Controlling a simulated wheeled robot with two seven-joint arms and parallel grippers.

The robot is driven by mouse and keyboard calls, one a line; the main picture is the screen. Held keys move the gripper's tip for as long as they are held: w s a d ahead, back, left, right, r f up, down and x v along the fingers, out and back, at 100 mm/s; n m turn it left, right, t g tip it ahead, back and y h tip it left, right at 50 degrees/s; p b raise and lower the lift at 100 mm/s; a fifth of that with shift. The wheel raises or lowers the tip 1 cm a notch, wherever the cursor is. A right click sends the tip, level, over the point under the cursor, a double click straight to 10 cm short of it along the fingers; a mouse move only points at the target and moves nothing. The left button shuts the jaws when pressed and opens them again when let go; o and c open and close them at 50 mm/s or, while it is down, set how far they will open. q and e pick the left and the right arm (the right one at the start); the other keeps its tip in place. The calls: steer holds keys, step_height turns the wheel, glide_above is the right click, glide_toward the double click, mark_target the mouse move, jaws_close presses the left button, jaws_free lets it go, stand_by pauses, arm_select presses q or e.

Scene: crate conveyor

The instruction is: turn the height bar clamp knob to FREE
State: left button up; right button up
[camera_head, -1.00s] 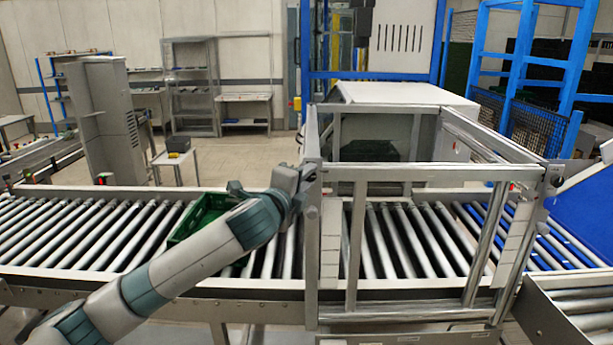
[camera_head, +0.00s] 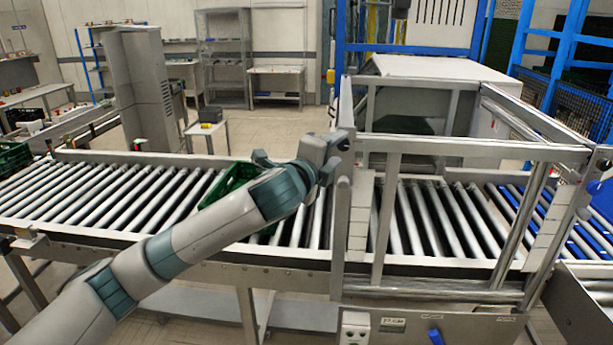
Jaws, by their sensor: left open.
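My left gripper (camera_head: 337,160) is at the upper part of the metal frame's left post (camera_head: 338,220). The wrist and hand cover that part of the post, and I cannot tell whether the fingers touch anything. No clamp knob can be made out there. A dark knob-like part (camera_head: 603,164) shows at the top of the frame's right post, too small to read any FREE marking. My right gripper is not in view.
The roller conveyor (camera_head: 100,197) runs across the view through the frame. A green crate (camera_head: 222,184) sits on it behind my left arm.

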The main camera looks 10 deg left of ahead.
arm_select(q)
steer(key=f+b+v, duration=0.1)
steer(key=b+v, duration=0.4)
steer(key=v, duration=0.9)
steer(key=shift+s+a+r, duration=0.15)
steer(key=shift+s+r, duration=0.15)
steer(key=shift+r, duration=0.2)
